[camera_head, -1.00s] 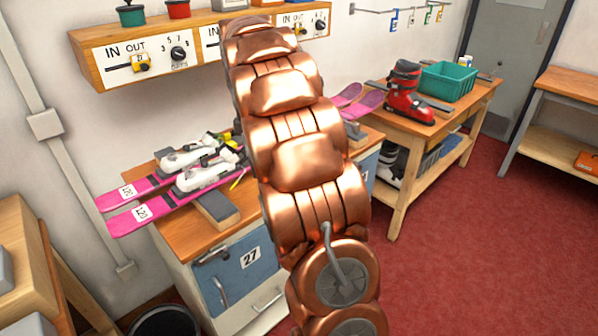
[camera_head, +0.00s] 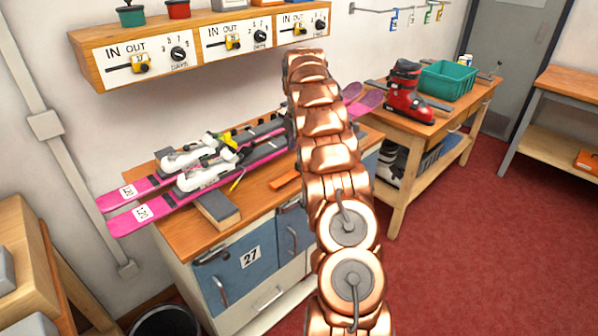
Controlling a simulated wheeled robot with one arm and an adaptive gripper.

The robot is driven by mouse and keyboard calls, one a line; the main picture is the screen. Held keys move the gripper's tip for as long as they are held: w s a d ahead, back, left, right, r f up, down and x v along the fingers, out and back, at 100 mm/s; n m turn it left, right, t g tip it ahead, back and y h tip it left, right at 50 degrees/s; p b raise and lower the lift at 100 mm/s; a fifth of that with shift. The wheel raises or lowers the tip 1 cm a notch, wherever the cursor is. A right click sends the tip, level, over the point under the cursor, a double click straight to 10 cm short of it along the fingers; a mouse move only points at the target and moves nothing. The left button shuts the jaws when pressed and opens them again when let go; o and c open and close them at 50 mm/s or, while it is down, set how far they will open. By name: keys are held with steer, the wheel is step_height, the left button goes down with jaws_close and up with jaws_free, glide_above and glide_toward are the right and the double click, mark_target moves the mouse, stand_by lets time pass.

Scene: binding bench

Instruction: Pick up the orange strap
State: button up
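A flat orange strip, which looks like the orange strap (camera_head: 284,181), lies on the wooden top of the blue-fronted bench. It is near the front edge, just left of my copper arm, and its right end meets the arm's outline, so part of it may be hidden. My arm rises in front of the bench and reaches over it. My gripper is hidden behind the arm links, so its fingers and any contact with the strap do not show.
Pink skis (camera_head: 140,217) with white-and-black bindings lie along the bench. A grey block (camera_head: 217,209) and a thin yellow tool (camera_head: 238,181) lie left of the strap. A control shelf (camera_head: 90,75) hangs above. A red boot (camera_head: 405,92) and green crate (camera_head: 448,80) stand right.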

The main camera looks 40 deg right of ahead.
steer(key=shift+f, duration=1.1)
steer(key=shift+w+d+f+p, duration=0.2)
steer(key=shift+f+p, duration=0.2)
steer(key=shift+p, duration=0.2)
steer(key=shift+w+d+f+p, duration=0.15)
steer(key=shift+f+p, duration=0.3)
steer(key=shift+f, duration=0.7)
steer(key=shift+w+f+p, duration=0.1)
steer(key=shift+f+p, duration=0.3)
steer(key=shift+f, duration=0.7)
jaws_close()
